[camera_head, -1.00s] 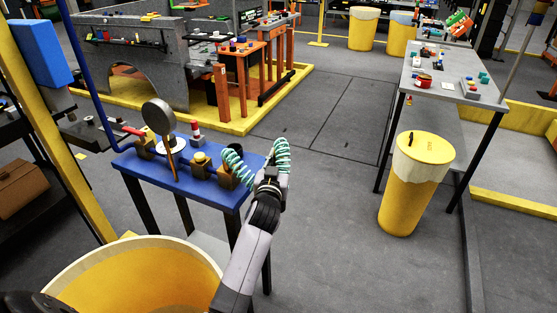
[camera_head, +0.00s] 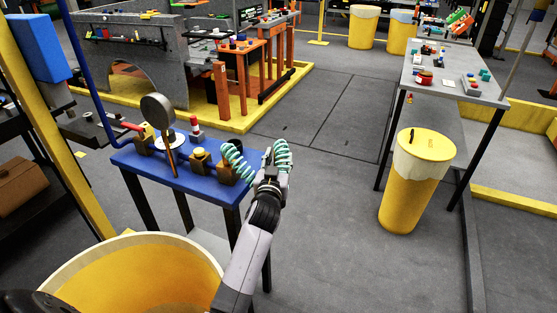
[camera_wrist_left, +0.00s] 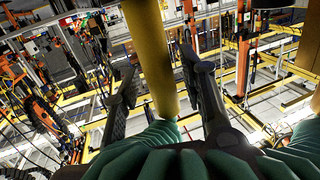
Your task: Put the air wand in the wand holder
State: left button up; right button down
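My left gripper (camera_head: 273,174) is just off the right edge of the blue table (camera_head: 190,180). A teal coiled hose (camera_head: 281,155) is at the gripper and fills the bottom of the wrist view (camera_wrist_left: 150,165). Another run of the hose (camera_head: 236,160) meets a brown block (camera_head: 226,174) on the table. I cannot tell which fitting is the wand holder. My right gripper is not in view.
A large yellow bin (camera_head: 70,266) is in front. A lidded yellow bin (camera_head: 410,180) and grey table (camera_head: 460,85) are right. Floor between is clear.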

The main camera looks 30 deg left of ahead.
pick_arm(q)
jog(key=shift+o, duration=0.2)
jog(key=v, duration=1.2)
dwell(0.4)
